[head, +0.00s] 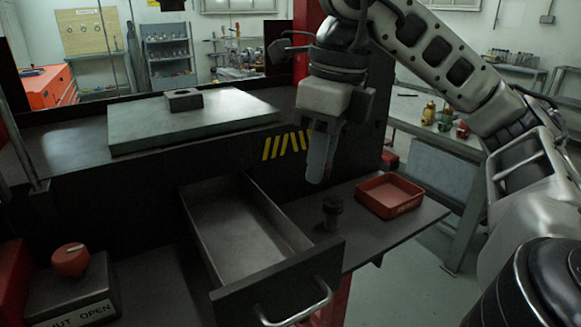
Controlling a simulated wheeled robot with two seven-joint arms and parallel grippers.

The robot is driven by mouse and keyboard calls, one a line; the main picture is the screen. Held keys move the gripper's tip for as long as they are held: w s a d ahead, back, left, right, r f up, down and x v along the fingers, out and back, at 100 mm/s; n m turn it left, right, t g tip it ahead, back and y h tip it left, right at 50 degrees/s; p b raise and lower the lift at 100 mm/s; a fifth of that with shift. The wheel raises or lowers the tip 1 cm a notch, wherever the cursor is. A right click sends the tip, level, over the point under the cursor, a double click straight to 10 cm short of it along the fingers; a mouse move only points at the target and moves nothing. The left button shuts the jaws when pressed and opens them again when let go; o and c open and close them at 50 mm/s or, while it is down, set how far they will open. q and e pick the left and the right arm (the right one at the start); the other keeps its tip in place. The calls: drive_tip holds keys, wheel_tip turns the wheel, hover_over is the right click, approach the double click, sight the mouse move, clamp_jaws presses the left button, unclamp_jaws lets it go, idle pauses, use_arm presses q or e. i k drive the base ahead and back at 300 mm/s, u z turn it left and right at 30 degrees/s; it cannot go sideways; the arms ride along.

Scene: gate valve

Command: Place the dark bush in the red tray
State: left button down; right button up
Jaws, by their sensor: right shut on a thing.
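The red tray (390,194) sits on the dark shelf right of the open drawer, and its visible inside looks empty. A small dark flanged cylinder (332,211), which looks like a dark bush, stands upright on the shelf left of the tray. My right gripper (319,176) points down above and slightly left of that cylinder, with a visible gap between them. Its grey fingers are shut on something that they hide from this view. I cannot tell what it is. My left gripper is not in view.
The open drawer (243,228) juts forward left of the cylinder, with a metal handle (297,307). A grey plate (194,121) with a small dark block lies on the bench behind. A red knob (70,259) is on a box at the lower left.

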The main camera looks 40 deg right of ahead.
sight(387, 199)
drive_tip(key=k, duration=1)
drive_tip(key=z, duration=1.25)
drive_tip(key=i, duration=0.85)
drive_tip(key=u, duration=0.25)
